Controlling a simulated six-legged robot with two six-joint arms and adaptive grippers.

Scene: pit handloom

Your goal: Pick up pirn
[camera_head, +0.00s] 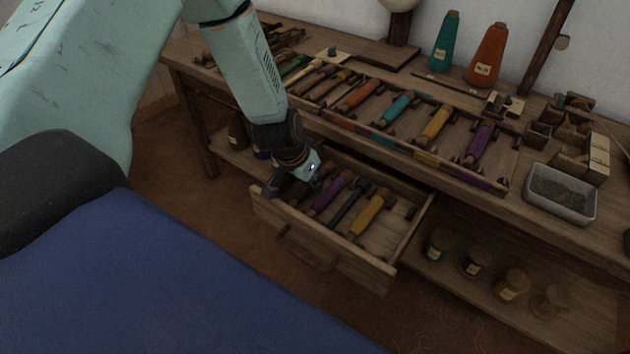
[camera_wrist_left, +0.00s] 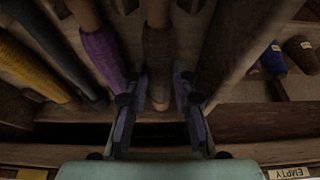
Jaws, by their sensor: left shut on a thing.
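The open drawer (camera_head: 322,262) holds several pirns lying side by side, among them a purple pirn (camera_head: 332,190), a dark pirn (camera_head: 348,208) and a yellow pirn (camera_head: 367,215). My left gripper (camera_head: 296,184) reaches down into the drawer's left end. In the left wrist view its two fingers (camera_wrist_left: 158,98) are shut on a brown pirn (camera_wrist_left: 158,50), one finger on each side. This pirn still lies low among the others, right of the purple one in that view. The gripper mostly hides it in the head view. My right gripper is not in view.
The drawer's side wall (camera_wrist_left: 240,45) runs close beside the held pirn. Above the drawer, a tray (camera_head: 430,157) of coloured pirns sits on the bench. A metal tin (camera_head: 560,195) stands at right. Several small spools stand on the lower shelf (camera_head: 455,300).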

